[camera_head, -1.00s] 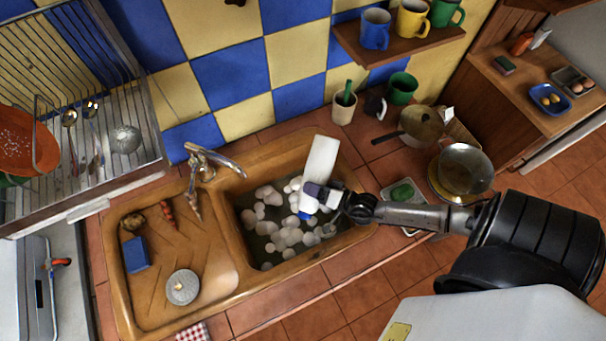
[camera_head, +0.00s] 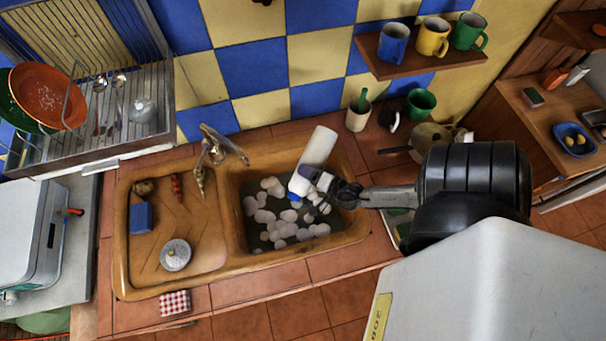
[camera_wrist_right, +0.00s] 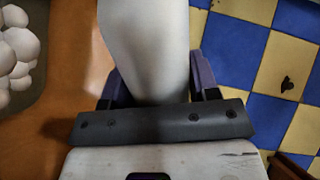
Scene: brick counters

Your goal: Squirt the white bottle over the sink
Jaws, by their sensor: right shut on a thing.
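The white bottle (camera_head: 318,148) is tilted over the right basin of the sink (camera_head: 240,245), its blue cap end (camera_head: 294,189) pointing down and to the left. My right gripper (camera_head: 318,176) is shut on the bottle. In the right wrist view the white bottle (camera_wrist_right: 148,45) rises between the two purple-grey fingers of the right gripper (camera_wrist_right: 155,88). Below the cap, the basin holds dark water with several white foam blobs (camera_head: 283,222). No stream from the bottle is visible. My left gripper is not in view.
The faucet (camera_head: 222,143) stands behind the sink's divider. The left side of the sink holds a blue sponge (camera_head: 140,217) and a round metal lid (camera_head: 175,255). A beige cup (camera_head: 358,116) and a pan (camera_head: 425,140) stand right of the sink. A mug shelf (camera_head: 425,62) hangs above.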

